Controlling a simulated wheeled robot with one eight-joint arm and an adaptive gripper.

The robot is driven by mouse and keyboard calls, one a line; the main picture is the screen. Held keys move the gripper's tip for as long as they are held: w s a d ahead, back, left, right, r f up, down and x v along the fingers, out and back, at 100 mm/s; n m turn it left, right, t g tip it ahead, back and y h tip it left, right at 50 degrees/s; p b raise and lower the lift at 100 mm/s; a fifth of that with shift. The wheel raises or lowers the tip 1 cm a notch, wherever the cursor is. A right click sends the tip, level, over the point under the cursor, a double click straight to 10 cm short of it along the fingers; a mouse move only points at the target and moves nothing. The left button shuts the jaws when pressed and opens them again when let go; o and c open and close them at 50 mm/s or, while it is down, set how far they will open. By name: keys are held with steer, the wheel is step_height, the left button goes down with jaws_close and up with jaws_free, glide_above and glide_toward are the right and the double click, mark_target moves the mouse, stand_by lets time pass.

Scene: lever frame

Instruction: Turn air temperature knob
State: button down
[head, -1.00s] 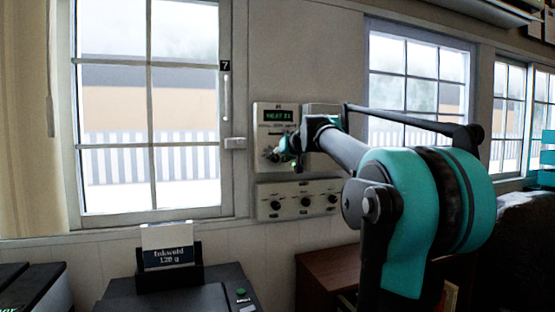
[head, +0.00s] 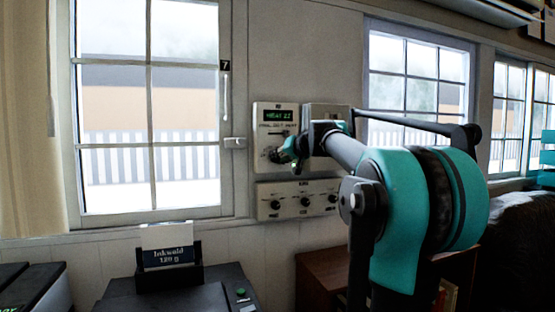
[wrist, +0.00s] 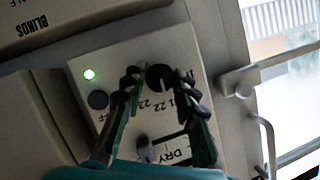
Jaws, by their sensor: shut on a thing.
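The air temperature knob (wrist: 159,78) is a round dark dial on a pale wall panel (wrist: 110,58), with numbers such as 22 and 23 beside it. My gripper (wrist: 160,82) has one finger on each side of the knob and is shut on it. The panel appears upside down in the wrist view. My gripper (head: 276,156) is at the panel's lower part and hides the knob there.
A green light (wrist: 90,74) and a dark round button (wrist: 97,99) are near one finger. A panel with several knobs (head: 300,201) is just below. A window (head: 150,120) with a handle (head: 235,143) is to the left. A dark machine (head: 180,295) stands beneath.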

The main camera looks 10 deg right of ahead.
steer(key=shift+d+m+y, duration=0.1)
steer(key=shift+m+y, duration=0.5)
steer(key=shift+m, duration=0.2)
steer(key=c, duration=1.2)
jaws_free()
steer(key=v, duration=1.2)
steer(key=shift+f, duration=0.1)
